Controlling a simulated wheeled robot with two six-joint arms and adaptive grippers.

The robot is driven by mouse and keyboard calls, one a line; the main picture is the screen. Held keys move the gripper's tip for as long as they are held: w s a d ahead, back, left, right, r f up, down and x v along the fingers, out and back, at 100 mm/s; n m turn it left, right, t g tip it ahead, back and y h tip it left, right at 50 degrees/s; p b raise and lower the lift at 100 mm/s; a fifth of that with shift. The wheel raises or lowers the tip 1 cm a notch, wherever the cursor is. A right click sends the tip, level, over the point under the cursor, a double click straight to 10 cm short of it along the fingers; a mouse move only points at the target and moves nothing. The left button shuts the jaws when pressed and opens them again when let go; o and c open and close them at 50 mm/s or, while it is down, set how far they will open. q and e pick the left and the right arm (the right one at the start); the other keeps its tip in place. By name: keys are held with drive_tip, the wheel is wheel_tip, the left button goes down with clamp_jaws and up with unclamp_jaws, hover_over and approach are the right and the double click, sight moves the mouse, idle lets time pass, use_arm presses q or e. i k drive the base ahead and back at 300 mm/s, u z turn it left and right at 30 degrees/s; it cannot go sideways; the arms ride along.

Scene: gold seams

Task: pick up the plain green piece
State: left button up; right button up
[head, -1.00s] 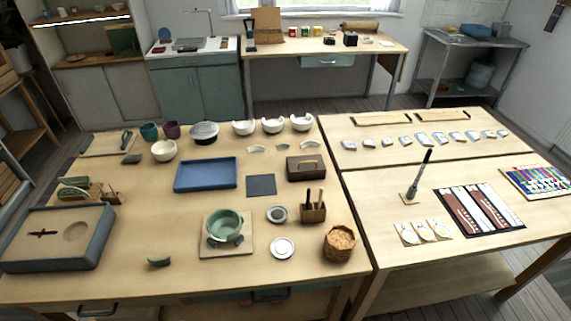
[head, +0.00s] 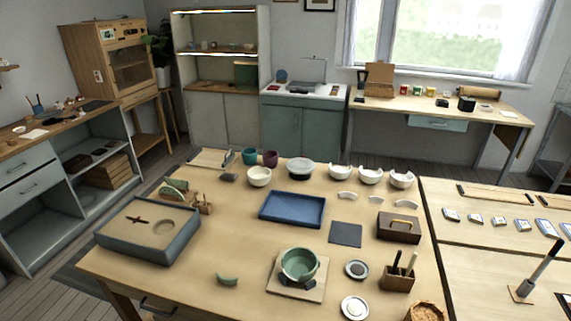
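A small curved green piece (head: 227,280) lies alone on the near part of the wooden table (head: 190,285), left of a green bowl. It looks plain, though it is too small to be sure. The green bowl (head: 299,264) sits on a square board (head: 283,289), with dark bits by its base. Another green piece (head: 175,187) is at the table's left side beside a small wooden rack (head: 203,204). Neither of my grippers is in view.
A grey-framed sand tray (head: 140,248) stands on the left. A blue tray (head: 292,208), a dark square mat (head: 345,234) and a brown box (head: 398,227) lie further back. Cups and bowls line the far edge. The table around the single green piece is clear.

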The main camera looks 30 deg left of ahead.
sight(224, 281)
drive_tip(key=u, duration=1.85)
drive_tip(key=i, duration=0.1)
drive_tip(key=z, duration=0.2)
